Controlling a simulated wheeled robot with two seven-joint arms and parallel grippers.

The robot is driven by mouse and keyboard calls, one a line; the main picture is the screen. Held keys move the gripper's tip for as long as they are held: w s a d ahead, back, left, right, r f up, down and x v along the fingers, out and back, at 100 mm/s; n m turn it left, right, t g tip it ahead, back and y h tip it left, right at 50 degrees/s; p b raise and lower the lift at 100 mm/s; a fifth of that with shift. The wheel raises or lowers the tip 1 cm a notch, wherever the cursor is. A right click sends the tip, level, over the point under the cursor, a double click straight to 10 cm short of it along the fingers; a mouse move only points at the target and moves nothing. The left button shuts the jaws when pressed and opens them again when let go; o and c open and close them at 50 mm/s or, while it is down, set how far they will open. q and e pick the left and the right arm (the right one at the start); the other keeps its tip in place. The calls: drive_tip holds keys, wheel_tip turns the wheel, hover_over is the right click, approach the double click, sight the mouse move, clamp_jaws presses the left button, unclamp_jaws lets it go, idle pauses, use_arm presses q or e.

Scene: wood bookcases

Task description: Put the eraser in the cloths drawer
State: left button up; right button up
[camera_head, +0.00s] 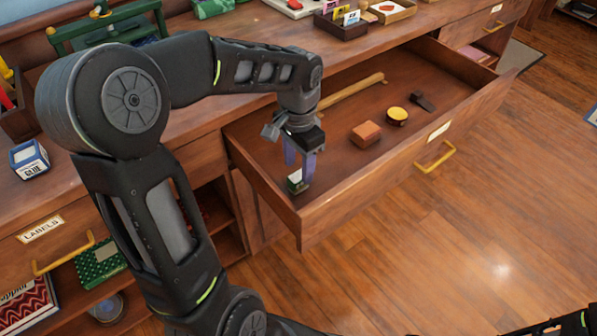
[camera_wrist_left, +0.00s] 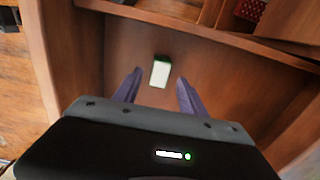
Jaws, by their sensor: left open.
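A small white and green block (camera_head: 297,182), which looks like the eraser, lies in the front left corner area of an open drawer (camera_head: 330,221). The drawer's label is too small to read. My left gripper (camera_head: 299,168) points down into the drawer just above the block, its fingers apart. In the left wrist view the block (camera_wrist_left: 160,72) shows just beyond and between the open fingertips (camera_wrist_left: 159,78), with a gap on both sides. It is not held. My right gripper is not seen; only a dark piece of my body shows at the bottom right.
The drawer also holds a wooden rod (camera_head: 350,92), a brown block (camera_head: 366,134), a yellow round item (camera_head: 397,115) and a dark item (camera_head: 422,101). A drawer marked LABELS (camera_head: 41,229) is at left. A glue box (camera_head: 29,160) stands on the counter.

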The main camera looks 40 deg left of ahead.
sight(298, 175)
use_arm(q)
wheel_tip(298, 175, up, 7)
drive_tip(key=p, duration=0.1)
idle(0.7)
